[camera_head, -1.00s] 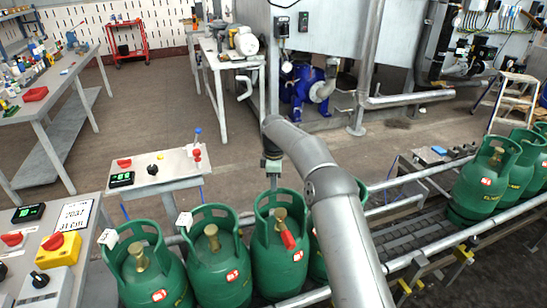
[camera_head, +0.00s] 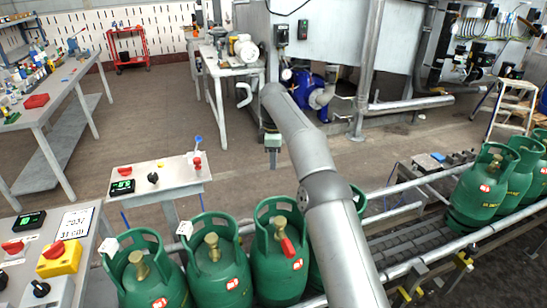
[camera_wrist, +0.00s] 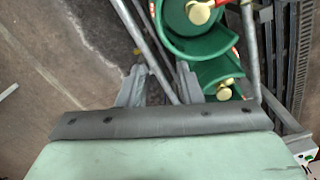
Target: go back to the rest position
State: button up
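My gripper (camera_head: 272,161) hangs below my raised arm in the head view, in the air behind the row of green gas cylinders. In the wrist view its two grey fingers (camera_wrist: 160,86) stand apart with nothing held between them. A green cylinder with a red valve part (camera_head: 279,255) stands just in front of the gripper, left of my arm. Two more green cylinders, the middle one (camera_head: 216,277) and the left one (camera_head: 150,285), stand beside it. Cylinder tops (camera_wrist: 213,47) show beyond the fingers in the wrist view, apart from them.
More green cylinders (camera_head: 484,186) stand on the conveyor (camera_head: 408,238) at right. A small control table (camera_head: 150,178) and a panel with a yellow-based red button (camera_head: 60,257) are at left. A workbench (camera_head: 60,95) stands further back. Floor behind the conveyor is open.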

jog(key=s+d+r+m, duration=0.4)
jog(key=s+d, duration=0.2)
jog(key=s, duration=0.3)
jog(key=s+d+r+m, duration=0.4)
jog(key=s+d+r, duration=0.15)
jog(key=s, duration=0.45)
jog(key=s+d+f+m, duration=0.3)
jog(key=s, duration=0.6)
jog(key=s+d+f+m, duration=0.3)
jog(key=s, duration=0.6)
jog(key=s+d+f+m, duration=0.3)
jog(key=s+m, duration=0.1)
jog(key=s, duration=0.5)
jog(key=shift+f, duration=0.4)
jog(key=shift+s+d, duration=0.1)
